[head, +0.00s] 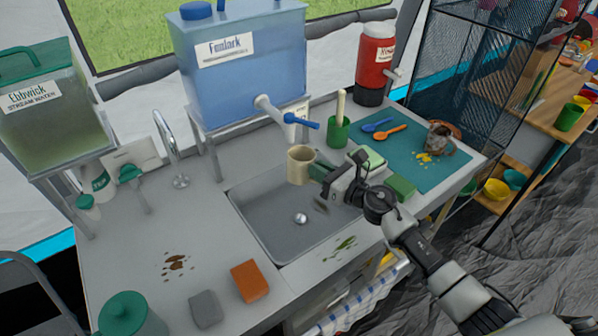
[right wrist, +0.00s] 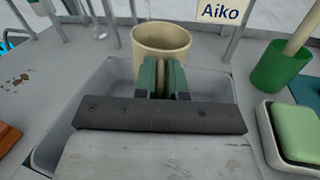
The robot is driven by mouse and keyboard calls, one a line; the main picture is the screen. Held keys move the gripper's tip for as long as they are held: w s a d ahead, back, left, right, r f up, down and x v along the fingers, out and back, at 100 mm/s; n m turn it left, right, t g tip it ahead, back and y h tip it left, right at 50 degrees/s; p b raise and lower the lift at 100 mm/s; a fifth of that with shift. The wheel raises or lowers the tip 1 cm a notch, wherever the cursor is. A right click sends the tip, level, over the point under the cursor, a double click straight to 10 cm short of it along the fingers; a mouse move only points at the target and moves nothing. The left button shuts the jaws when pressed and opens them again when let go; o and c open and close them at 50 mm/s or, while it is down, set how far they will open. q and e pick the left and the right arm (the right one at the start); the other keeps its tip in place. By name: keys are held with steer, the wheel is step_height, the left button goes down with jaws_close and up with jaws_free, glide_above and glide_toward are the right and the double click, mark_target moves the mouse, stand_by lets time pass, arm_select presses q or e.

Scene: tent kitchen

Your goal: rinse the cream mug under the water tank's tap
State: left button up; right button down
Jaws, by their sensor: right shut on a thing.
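The cream mug (head: 300,166) is held upright above the steel sink (head: 262,222), just below the tap in the picture. My right gripper (head: 322,172) is shut on the mug's near side. In the right wrist view the green fingers (right wrist: 163,80) meet the mug (right wrist: 162,42), its opening facing up. The blue water tank (head: 240,72) labelled Fenlark stands on a metal stand behind the sink. I see no water stream. I cannot tell whether the mug is exactly under the spout. My left gripper is out of view.
A greenish tank (head: 50,115) labelled stream water stands left, and a red drink container (head: 375,62) back right. A metal faucet (head: 172,150) stands left of the sink. A green cup (head: 339,131), a sponge dish (head: 368,158) and a teal mat (head: 400,145) lie to the right.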

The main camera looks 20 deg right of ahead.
steer(key=s+a+v, duration=0.1)
steer(key=v, duration=0.7)
steer(key=shift+a, duration=0.15)
stand_by(0.3)
steer(key=shift+w, duration=0.15)
stand_by(1.0)
steer(key=s+d+r+p, duration=0.2)
steer(key=s+r, duration=0.2)
steer(key=shift+s, duration=0.35)
stand_by(0.5)
